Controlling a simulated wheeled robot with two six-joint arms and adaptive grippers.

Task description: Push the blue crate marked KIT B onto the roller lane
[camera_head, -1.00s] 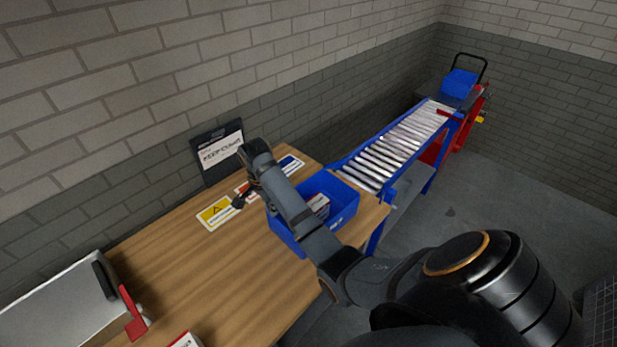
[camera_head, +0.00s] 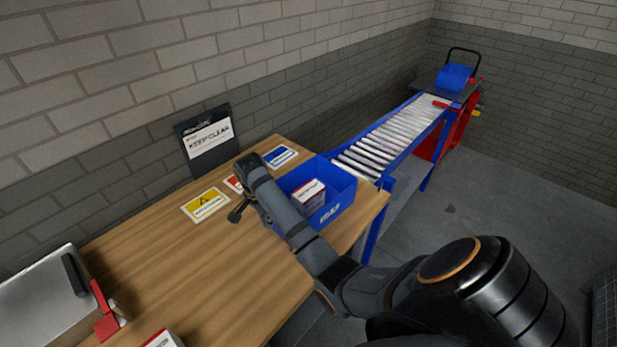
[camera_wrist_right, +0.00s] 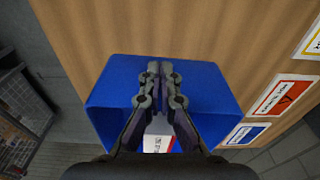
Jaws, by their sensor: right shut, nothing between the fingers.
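The blue crate (camera_head: 343,204) stands on the wooden table near its right end, close to the near end of the roller lane (camera_head: 388,138). White lettering on its front wall is too small to read surely. A white and red box (camera_head: 309,196) sits inside. My right gripper (camera_head: 237,213) is shut and empty at the crate's left side, its forearm crossing in front of the crate. In the right wrist view the closed fingers (camera_wrist_right: 160,68) overlap the blue crate (camera_wrist_right: 105,95); contact cannot be told. My left gripper is out of view.
Flat signs, including a yellow one (camera_head: 206,204) and a blue one (camera_head: 281,157), lie along the table's back. A dark upright board (camera_head: 207,144) stands against the wall. A metal case (camera_head: 40,300) is at left. A cart (camera_head: 457,90) stands at the lane's far end.

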